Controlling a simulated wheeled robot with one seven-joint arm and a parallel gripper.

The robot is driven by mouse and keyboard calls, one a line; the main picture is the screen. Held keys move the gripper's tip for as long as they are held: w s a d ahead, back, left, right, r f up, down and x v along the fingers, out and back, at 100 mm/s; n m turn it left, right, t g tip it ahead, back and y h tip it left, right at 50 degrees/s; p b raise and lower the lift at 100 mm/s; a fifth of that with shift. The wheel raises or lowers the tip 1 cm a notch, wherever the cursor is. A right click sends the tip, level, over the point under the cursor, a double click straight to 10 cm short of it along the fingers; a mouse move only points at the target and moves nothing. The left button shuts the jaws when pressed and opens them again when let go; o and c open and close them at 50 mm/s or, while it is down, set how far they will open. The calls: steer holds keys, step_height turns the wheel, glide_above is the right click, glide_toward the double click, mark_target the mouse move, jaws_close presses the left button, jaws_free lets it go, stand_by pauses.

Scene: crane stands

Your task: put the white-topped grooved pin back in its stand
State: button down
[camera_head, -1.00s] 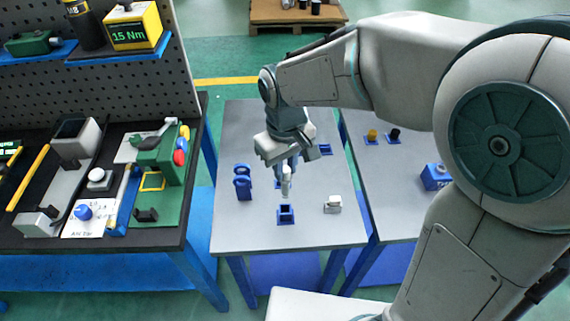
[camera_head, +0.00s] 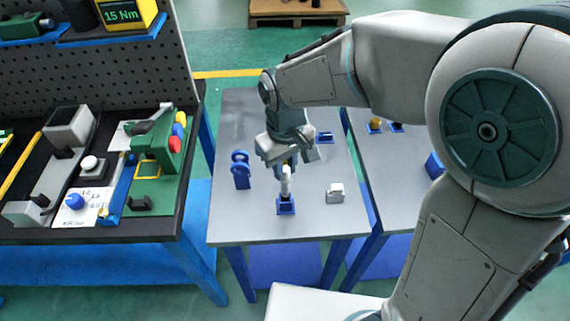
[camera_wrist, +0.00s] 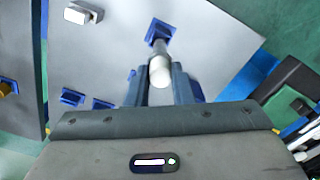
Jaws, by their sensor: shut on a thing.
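The pin (camera_head: 286,181) has a white top and a grey shaft. It is upright in my gripper (camera_head: 285,166), which is shut on it. The wrist view shows its round white top (camera_wrist: 160,72) between the two fingers (camera_wrist: 160,88). Its stand is a small blue square holder (camera_head: 286,208) on the grey table, also in the wrist view (camera_wrist: 155,32). The pin's lower end meets the stand's opening in both views. I cannot tell how far it is inside. The grooves are too small to make out.
On the same grey table (camera_head: 240,225), a blue upright holder (camera_head: 241,170) stands left and a small white block (camera_head: 335,193) right. Another blue stand (camera_head: 324,138) is behind. A black workbench (camera_head: 110,232) is at the left. The table's front part is clear.

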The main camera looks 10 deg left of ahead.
mark_target(285, 180)
steer(key=shift+f, duration=0.15)
steer(key=shift+f+b, duration=1.85)
steer(key=shift+f, duration=0.5)
steer(key=c, duration=1.2)
jaws_free()
steer(key=shift+r+p, duration=2.05)
steer(key=shift+r, duration=0.5)
step_height(285, 180, up, 14)
steer(key=shift+f, duration=0.1)
